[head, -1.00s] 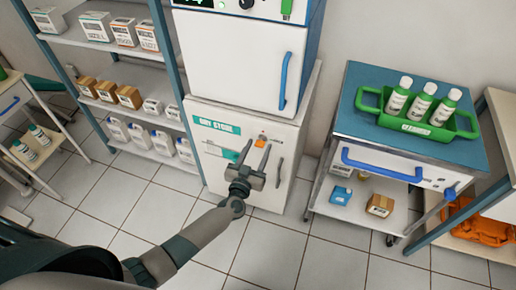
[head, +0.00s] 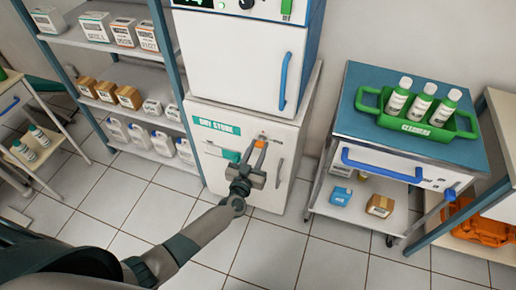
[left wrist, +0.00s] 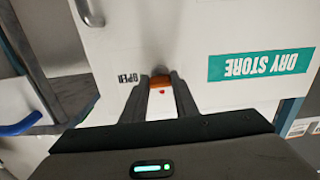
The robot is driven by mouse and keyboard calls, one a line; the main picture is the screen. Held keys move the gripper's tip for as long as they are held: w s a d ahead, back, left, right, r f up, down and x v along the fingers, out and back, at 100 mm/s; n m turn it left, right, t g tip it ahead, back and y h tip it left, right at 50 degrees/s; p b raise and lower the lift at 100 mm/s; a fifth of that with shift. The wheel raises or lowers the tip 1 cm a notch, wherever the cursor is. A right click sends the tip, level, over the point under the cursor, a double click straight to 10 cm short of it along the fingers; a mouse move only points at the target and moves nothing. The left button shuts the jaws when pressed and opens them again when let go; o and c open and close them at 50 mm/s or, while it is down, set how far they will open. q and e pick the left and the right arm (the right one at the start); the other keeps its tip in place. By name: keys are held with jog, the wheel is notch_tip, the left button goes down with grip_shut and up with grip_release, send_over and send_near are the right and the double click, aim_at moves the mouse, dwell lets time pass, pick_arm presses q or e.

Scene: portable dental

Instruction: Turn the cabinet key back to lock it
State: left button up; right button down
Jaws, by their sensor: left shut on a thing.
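The white lower cabinet (head: 213,170) with a green "DRY STORE" label stands in the middle of the head view, its door flush with the front. The orange key (head: 260,144) is at the upper part of the door. My left gripper (head: 258,147) is shut on it. In the left wrist view the orange key (left wrist: 160,82) shows between the fingertips of my left gripper (left wrist: 160,88), beside the word "OPER" or "OPEN", partly hidden. The picture there is upside down. My right gripper is not in view.
A grey door handle (head: 279,172) is right of the key. A white upper unit with a blue handle (head: 284,80) stands above. Stocked shelves (head: 110,48) are at left. A blue-topped cart (head: 355,110) with a green bottle tray (head: 440,130) is at right. Floor in front is clear.

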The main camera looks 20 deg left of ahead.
pick_arm(q)
jog(key=n+b, duration=0.3)
jog(key=n, duration=1.4)
jog(key=shift+n+b, duration=0.3)
jog(key=shift+b, duration=0.1)
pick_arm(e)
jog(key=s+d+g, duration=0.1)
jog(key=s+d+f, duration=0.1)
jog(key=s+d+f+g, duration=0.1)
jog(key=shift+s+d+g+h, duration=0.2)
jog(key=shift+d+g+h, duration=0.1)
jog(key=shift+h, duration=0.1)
pick_arm(q)
jog(key=o, duration=1.1)
jog(key=shift+c, duration=0.2)
